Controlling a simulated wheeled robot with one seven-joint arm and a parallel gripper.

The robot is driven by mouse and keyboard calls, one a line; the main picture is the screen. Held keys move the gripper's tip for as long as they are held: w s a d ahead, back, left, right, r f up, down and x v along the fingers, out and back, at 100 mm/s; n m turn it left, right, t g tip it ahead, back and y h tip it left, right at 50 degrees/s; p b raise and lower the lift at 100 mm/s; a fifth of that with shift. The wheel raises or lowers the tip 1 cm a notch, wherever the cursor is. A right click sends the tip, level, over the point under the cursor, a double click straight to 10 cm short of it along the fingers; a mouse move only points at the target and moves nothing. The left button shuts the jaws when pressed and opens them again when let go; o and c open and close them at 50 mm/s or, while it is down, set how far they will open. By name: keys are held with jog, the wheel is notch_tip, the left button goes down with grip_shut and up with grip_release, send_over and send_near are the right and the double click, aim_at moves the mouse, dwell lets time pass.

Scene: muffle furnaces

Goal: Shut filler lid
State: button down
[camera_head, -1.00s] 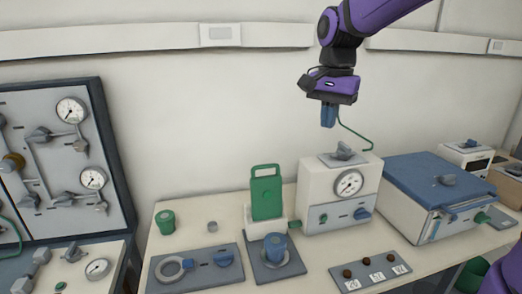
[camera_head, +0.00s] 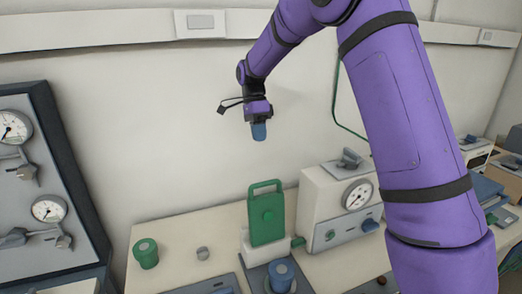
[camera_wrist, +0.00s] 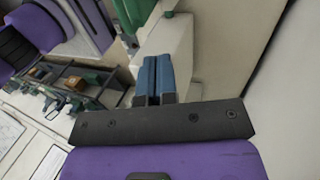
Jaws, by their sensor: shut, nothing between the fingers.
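A green panel (camera_head: 266,215) with a loop handle at its top stands upright on a small white block (camera_head: 262,248) on the bench. It may be the filler lid, standing raised; I cannot tell its hinge. A blue knob-like cylinder (camera_head: 281,274) stands just in front of it. My gripper (camera_head: 259,132) is in the air above and apart from the panel, pointing down. Its blue fingers are shut together with nothing between them, as the wrist view (camera_wrist: 153,77) also shows.
A white unit with a dial (camera_head: 343,205) stands right of the panel. A green cylinder (camera_head: 146,253) and a small grey cylinder (camera_head: 202,253) stand to the left. My arm covers much of the right side. A gauge board (camera_head: 48,180) is at far left.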

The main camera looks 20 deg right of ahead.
jog(key=s+f, duration=0.7)
jog(key=f, duration=0.1)
jog(key=shift+s+f, duration=0.15)
jog(key=shift+f, duration=0.25)
jog(key=shift+s, duration=0.1)
